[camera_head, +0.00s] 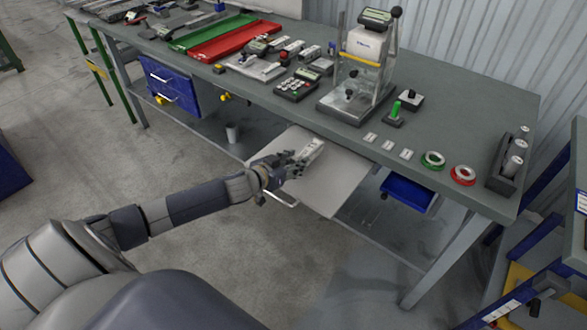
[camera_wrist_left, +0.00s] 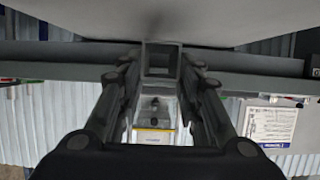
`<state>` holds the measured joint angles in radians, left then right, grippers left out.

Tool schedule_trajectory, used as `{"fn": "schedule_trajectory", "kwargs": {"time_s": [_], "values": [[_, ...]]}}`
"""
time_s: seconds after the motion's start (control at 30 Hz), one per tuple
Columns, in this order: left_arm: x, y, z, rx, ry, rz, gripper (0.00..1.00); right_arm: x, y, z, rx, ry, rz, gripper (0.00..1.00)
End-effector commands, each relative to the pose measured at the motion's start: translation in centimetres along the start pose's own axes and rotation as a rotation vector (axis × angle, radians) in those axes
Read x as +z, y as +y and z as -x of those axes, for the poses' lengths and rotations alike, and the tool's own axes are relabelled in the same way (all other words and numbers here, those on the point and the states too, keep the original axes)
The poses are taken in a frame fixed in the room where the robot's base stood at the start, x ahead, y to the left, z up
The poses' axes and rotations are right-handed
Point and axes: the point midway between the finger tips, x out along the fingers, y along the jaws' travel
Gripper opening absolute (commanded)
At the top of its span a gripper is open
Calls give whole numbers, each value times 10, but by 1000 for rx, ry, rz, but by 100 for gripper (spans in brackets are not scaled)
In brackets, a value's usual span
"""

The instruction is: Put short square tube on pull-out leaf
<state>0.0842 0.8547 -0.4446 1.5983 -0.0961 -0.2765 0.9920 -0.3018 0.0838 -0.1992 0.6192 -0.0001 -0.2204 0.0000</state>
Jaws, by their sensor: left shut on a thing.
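The short square tube (camera_head: 312,149) is a small light-grey metal piece at the fingers of my left gripper (camera_head: 296,163). In the left wrist view the fingers (camera_wrist_left: 160,88) close on both sides of the tube, and its open square end (camera_wrist_left: 161,46) shows between the fingertips. The pull-out leaf (camera_head: 335,192) is a pale flat board extended from the front of the workbench, with a handle at its front edge. The tube is over the leaf's back left part; I cannot tell whether it touches the leaf. My right gripper is not in view.
The grey workbench (camera_head: 440,180) stands behind and above the leaf. A press-like machine (camera_head: 360,75) stands on the bench. A blue drawer (camera_head: 408,192) hangs to the right of the leaf. The leaf's middle and front are clear.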

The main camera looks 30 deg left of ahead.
Motion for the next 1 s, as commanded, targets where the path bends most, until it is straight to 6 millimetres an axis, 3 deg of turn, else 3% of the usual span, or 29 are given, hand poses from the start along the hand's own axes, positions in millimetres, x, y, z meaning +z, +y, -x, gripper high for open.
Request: {"fn": "schedule_trajectory", "kwargs": {"time_s": [0.2,0.6,0.63,0.7,1.0], "values": [[25,1,-10,1,-2,3,6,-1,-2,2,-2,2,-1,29],[31,1,-12,2,-1,2,6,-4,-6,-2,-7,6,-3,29],[31,1,-12,2,-2,2,37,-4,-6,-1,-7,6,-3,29],[30,1,-11,2,-2,2,53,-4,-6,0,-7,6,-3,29],[30,1,-11,2,-2,1,53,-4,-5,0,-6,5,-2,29]]}}
